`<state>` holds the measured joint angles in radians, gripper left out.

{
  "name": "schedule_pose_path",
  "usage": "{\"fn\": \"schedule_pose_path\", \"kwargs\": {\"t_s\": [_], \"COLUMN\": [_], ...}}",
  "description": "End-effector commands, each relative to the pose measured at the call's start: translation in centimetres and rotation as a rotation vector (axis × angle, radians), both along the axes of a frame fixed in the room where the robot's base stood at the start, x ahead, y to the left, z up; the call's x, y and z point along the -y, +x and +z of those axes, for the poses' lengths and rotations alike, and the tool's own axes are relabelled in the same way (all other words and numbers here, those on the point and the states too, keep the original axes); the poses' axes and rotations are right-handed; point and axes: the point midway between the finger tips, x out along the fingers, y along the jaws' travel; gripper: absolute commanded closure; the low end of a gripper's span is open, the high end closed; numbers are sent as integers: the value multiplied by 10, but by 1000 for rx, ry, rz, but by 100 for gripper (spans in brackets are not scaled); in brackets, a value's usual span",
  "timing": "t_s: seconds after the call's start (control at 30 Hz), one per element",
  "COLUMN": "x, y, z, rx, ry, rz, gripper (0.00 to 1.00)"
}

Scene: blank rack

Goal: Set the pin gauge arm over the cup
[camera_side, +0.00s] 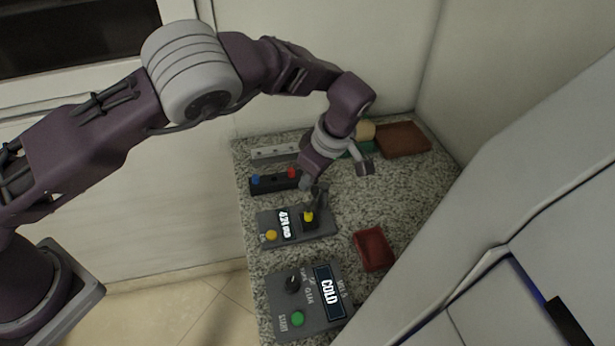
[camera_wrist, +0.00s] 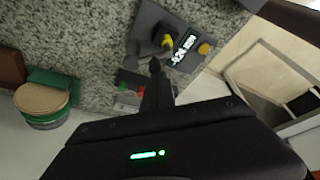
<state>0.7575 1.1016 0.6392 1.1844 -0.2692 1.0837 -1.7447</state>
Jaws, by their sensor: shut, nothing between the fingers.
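A grey gauge panel (camera_side: 325,227) lies on the speckled counter, with a lit readout (camera_side: 285,224), an amber button (camera_side: 271,235) and a dark block carrying a yellow part (camera_side: 308,216). In the wrist view the yellow part (camera_wrist: 167,41) sits on the dark block beside the readout (camera_wrist: 185,48). I cannot tell which portion is the pin arm and which the cup. My gripper (camera_side: 313,191) is shut and empty, pointing down just behind the yellow part. In the wrist view its fingertips (camera_wrist: 155,66) appear close to the block, with a small gap.
A dark bar with blue and red knobs (camera_side: 274,181) and a pale rail (camera_side: 275,152) lie behind. A tan-topped green container (camera_side: 365,131) and brown tray (camera_side: 405,139) stand at back right. A red tray (camera_side: 373,249) is right; a COLD panel (camera_side: 309,300) is in front.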

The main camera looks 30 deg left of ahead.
Motion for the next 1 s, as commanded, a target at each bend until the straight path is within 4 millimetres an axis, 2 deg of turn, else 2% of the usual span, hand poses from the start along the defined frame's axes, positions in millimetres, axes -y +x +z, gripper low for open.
{"fn": "schedule_pose_path", "kwargs": {"t_s": [0.6, 0.67, 0.83, 1.0], "x": [1, -4, -40, -24], "y": [0, 0, -1, 1], "z": [0, 1, 2, 43], "rx": [0, 1, -1, 5], "ry": [-4, -4, -2, -2], "rz": [-2, 0, 4, -5], "gripper": [100, 100, 100, 100]}}
